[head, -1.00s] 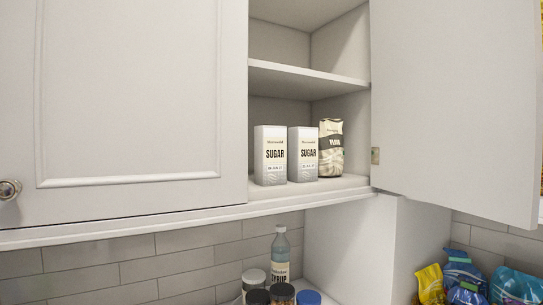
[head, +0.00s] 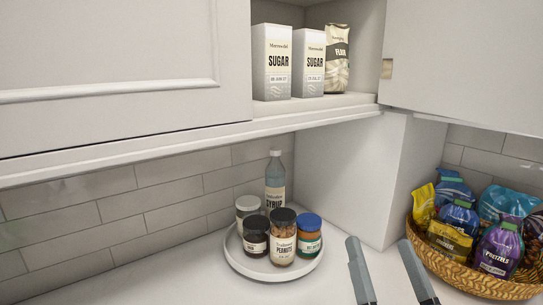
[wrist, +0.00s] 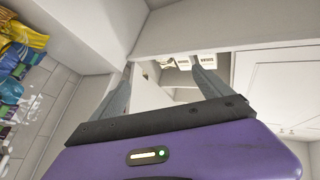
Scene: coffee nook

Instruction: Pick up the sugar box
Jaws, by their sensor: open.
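Two white sugar boxes stand upright side by side on the cabinet's bottom shelf in the head view: a left sugar box (head: 271,63) and a right sugar box (head: 310,64). They also show small near the top of the wrist view, one sugar box (wrist: 208,60) and another sugar box (wrist: 183,62). My gripper (head: 380,243) is open and empty at the lower right of the head view, below the shelf and apart from the boxes. In the wrist view my gripper (wrist: 163,75) has its two grey fingers spread wide.
A flour bag (head: 337,58) stands right of the boxes. The open cabinet door (head: 465,60) is on the right. A round tray (head: 243,265) with jars and a syrup bottle (head: 276,180) stands on the counter below. A wicker basket (head: 465,278) of snack bags is at the right.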

